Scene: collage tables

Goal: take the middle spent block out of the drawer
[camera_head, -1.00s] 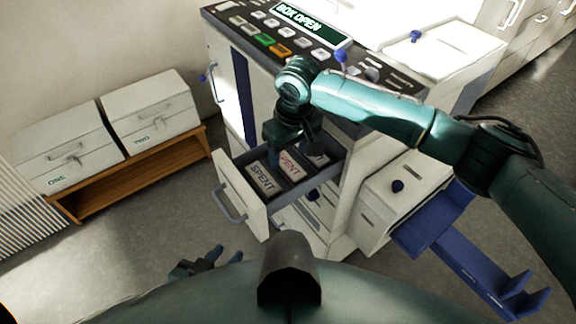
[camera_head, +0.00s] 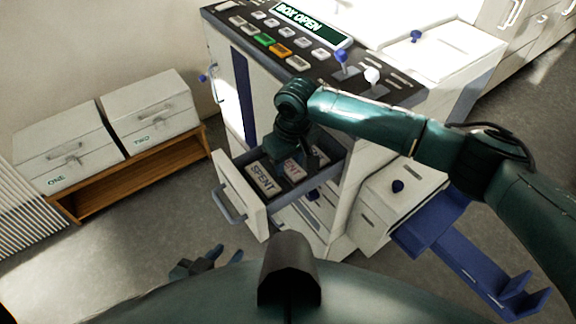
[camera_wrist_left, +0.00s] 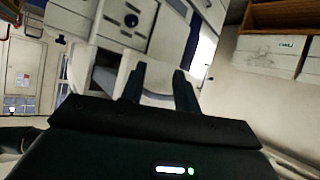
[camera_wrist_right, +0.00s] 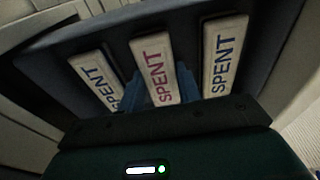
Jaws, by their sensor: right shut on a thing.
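The open drawer (camera_head: 240,188) holds a row of flat pale blocks marked SPENT. The middle block (camera_wrist_right: 152,62) has reddish lettering; it also shows, partly covered, in the head view (camera_head: 292,170). My right gripper (camera_wrist_right: 155,92) is down in the drawer, its blue fingers shut on both sides of the middle block. The near block (camera_head: 263,180) shows dark lettering and lies to the right in the right wrist view (camera_wrist_right: 223,55). The third block (camera_wrist_right: 97,78) lies to the left there. My left gripper (camera_wrist_left: 158,85) is open and empty, low and away from the drawer (camera_head: 210,262).
The machine's panel (camera_head: 280,40) above the drawer has buttons, blue and white knobs and a display (camera_head: 312,22) reading BOX OPEN. A blue tray (camera_head: 440,235) sticks out at right. Boxes ONE (camera_head: 65,145) and TWO (camera_head: 150,110) stand on a wooden shelf (camera_head: 140,172) at left.

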